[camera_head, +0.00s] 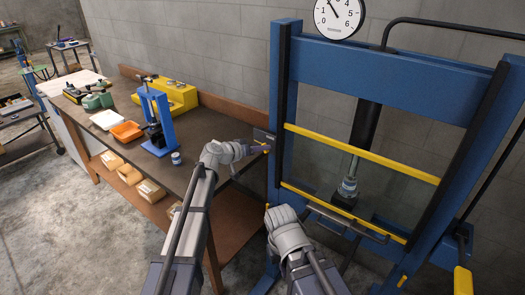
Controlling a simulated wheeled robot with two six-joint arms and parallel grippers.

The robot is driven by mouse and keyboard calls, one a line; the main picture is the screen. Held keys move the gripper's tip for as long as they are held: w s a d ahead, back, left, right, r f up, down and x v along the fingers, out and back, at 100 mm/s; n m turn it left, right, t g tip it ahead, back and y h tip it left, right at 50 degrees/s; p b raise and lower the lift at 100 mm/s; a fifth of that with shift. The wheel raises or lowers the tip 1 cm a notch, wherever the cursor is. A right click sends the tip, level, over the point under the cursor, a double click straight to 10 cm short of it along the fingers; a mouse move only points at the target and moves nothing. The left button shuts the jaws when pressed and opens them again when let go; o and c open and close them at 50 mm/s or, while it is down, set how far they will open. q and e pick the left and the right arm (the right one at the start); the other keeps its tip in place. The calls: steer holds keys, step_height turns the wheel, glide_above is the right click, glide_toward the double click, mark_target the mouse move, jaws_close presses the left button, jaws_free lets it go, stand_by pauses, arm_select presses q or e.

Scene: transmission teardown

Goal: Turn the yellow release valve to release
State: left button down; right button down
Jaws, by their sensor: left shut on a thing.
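A blue hydraulic press (400,62) fills the right side, with a round dial gauge (338,14) on top. My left gripper (262,148) reaches the press's left post and is shut on a small yellow piece, which looks like the yellow release valve (266,150). The fingers cover most of it, so its turn angle cannot be read. My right gripper (272,208) is low in front of the press, below the left one. Its fingers are too small and hidden to tell whether they are open.
A workbench (205,133) on the left carries a small blue press (157,118), an orange tray (127,131), a white tray (107,119) and a yellow block (176,93). The press has a clear guard with yellow bars (362,154) and a handle (346,221). Floor at lower left is clear.

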arm_select(q)
steer(key=shift+w+a+f+n+h+b, duration=0.1)
steer(key=shift+f+n+h+b, duration=0.2)
steer(key=shift+n+h+b, duration=0.9)
steer(key=shift+w+a+f+n+h+b, duration=0.2)
steer(key=shift+n+h+b, duration=0.35)
steer(key=shift+n+b, duration=1.3)
steer(key=shift+s+a+f+n+h+b, duration=0.1)
steer(key=shift+f+n+h+b, duration=0.25)
steer(key=shift+n+h+b, duration=0.85)
steer(key=shift+n+y, duration=0.35)
steer(key=shift+n, duration=0.3)
steer(key=c, duration=0.8)
jaws_free()
steer(key=shift+c, duration=0.2)
steer(key=v, duration=0.7)
steer(key=shift+a, duration=0.35)
